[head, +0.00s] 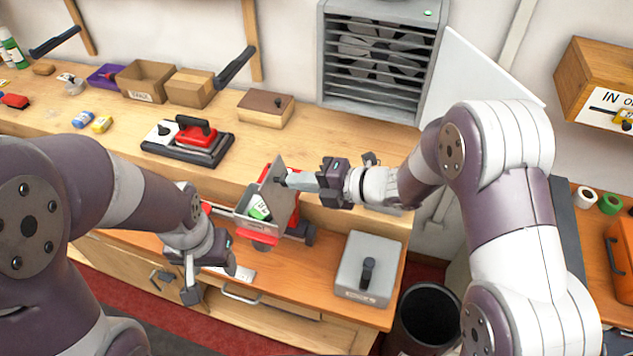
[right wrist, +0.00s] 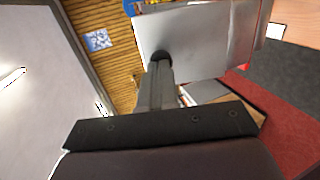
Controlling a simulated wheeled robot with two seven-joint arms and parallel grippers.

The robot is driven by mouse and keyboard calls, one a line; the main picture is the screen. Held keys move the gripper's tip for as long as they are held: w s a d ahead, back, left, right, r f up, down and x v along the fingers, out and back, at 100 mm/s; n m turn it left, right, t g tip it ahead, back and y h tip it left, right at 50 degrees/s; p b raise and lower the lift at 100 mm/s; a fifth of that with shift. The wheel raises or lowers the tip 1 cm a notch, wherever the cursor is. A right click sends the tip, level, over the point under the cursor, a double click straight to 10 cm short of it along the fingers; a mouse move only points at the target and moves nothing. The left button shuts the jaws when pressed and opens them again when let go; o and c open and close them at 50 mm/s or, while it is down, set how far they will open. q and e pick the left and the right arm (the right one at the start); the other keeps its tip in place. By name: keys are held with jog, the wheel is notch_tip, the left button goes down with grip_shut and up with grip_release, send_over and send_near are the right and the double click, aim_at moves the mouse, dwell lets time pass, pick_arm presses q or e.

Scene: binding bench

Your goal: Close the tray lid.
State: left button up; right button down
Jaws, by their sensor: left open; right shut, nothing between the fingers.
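The tray (head: 243,221) is a small grey box with red parts below it, on the lower bench near its back edge. A green and white item (head: 260,207) lies inside. Its lid (head: 283,200) is a grey panel standing up steeply, open; in the right wrist view the pale panel (right wrist: 205,38) fills the top. My right gripper (head: 283,178) is shut and empty, its fingertips at the lid's upper part; the exact contact is hard to tell. My left gripper (head: 212,282) is open and empty, low in front of the tray, near the bench's front edge.
A grey box with a black handle (head: 362,268) stands on the lower bench to the right. A red-handled black tool (head: 188,140) and a wooden box (head: 265,107) sit on the upper shelf. A black bin (head: 428,312) stands on the floor.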

aim_at(268, 173)
jog(key=a, duration=0.1)
jog(key=a+h+p, duration=0.1)
jog(key=w+a+r+h, duration=0.1)
jog(key=shift+g, duration=0.3)
jog(key=x, duration=0.3)
jog(key=r+b+x, duration=0.1)
jog(key=x, duration=0.1)
jog(key=shift+a, duration=0.5)
pick_arm(q)
jog(key=shift+r+p, duration=0.65)
jog(key=shift+r, duration=0.35)
pick_arm(e)
jog(key=w+a+f+h, duration=0.1)
jog(key=a+f+h, duration=0.1)
jog(key=a+f, duration=0.2)
jog(key=shift+w+a+g, duration=0.25)
jog(key=shift+a+g, duration=0.05)
jog(key=shift+f, duration=0.15)
